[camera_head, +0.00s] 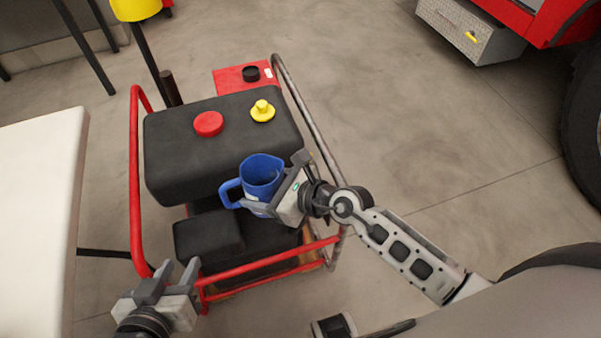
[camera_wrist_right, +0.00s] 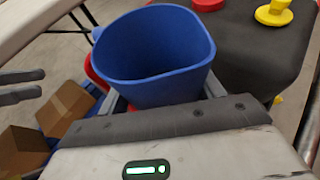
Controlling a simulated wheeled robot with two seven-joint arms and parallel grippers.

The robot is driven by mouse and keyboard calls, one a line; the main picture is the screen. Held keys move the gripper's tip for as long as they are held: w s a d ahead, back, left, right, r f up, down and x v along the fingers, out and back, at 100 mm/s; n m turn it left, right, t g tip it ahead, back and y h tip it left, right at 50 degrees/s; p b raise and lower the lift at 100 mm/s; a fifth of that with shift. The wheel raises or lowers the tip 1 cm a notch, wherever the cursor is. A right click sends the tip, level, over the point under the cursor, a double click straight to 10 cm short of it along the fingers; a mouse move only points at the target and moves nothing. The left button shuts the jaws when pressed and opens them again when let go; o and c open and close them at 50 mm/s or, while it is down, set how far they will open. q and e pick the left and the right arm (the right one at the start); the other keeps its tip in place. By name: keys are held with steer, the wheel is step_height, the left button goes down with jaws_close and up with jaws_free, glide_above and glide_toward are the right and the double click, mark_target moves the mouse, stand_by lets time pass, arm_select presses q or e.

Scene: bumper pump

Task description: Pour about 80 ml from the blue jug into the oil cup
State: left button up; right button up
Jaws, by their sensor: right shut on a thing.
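My right gripper (camera_head: 280,188) is shut on the blue jug (camera_head: 262,172) and holds it above the front of the black machine. The jug looks close to upright, with its handle toward the left. In the right wrist view the jug (camera_wrist_right: 155,60) fills the upper middle; I see its inner wall but cannot make out a liquid level. A small black round cup (camera_head: 250,73) sits on a red plate behind the black tank; I cannot tell for sure that it is the oil cup. My left gripper (camera_head: 166,278) is open and empty at the lower left, beside the red frame.
The black tank (camera_head: 215,160) carries a red cap (camera_head: 208,123) and a yellow cap (camera_head: 263,111). A red tube frame (camera_head: 135,190) surrounds the machine. A white table (camera_head: 40,200) stands at left. Cardboard boxes (camera_wrist_right: 65,105) show in the right wrist view.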

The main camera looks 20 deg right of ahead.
steer(key=shift+m+t, duration=0.4)
steer(key=f, duration=0.2)
steer(key=s+f, duration=0.1)
steer(key=f, duration=0.2)
steer(key=shift+a+f, duration=0.1)
steer(key=shift+f, duration=0.2)
steer(key=shift+s+f, duration=0.15)
steer(key=shift+f, duration=0.2)
